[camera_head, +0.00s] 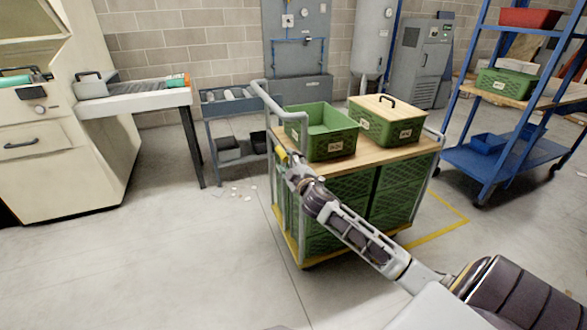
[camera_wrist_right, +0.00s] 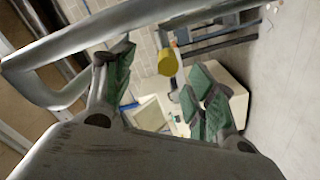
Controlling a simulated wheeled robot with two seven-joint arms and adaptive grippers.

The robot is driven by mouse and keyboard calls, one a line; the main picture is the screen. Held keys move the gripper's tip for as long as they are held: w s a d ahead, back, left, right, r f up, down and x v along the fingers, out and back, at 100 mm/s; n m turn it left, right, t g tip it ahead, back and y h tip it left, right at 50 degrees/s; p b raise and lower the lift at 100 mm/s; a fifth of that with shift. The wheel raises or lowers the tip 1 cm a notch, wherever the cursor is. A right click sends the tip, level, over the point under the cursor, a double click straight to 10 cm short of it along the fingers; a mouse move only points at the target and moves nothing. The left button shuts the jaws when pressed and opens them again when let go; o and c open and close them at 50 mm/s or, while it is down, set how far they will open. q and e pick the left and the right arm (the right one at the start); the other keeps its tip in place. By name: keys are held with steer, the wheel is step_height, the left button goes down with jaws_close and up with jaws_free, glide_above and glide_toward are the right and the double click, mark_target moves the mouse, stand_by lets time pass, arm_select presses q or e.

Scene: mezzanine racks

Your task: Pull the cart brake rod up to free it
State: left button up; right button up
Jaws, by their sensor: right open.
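The cart (camera_head: 432,152) stands at the middle, with a wooden top and a grey tube handle (camera_head: 262,90) at its left end. A yellow-ended rod (camera_head: 282,157) shows by that end, partly hidden by my right gripper (camera_head: 291,162). In the right wrist view the rod's yellow knob (camera_wrist_right: 167,63) lies between the lines of the two open fingers, near their tips. I cannot tell whether a finger touches it. My right gripper (camera_wrist_right: 160,72) is open and empty, its green pads apart. My left gripper is not in view.
Green crates (camera_head: 320,131) sit on and under the cart top; one has a wooden lid (camera_head: 385,106). The grey handle tube (camera_wrist_right: 100,35) crosses close to the fingers. A blue rack (camera_head: 490,165) stands right, a white bench (camera_head: 135,97) left. Floor at front left is clear.

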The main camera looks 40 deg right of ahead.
steer(key=shift+v, duration=1.9)
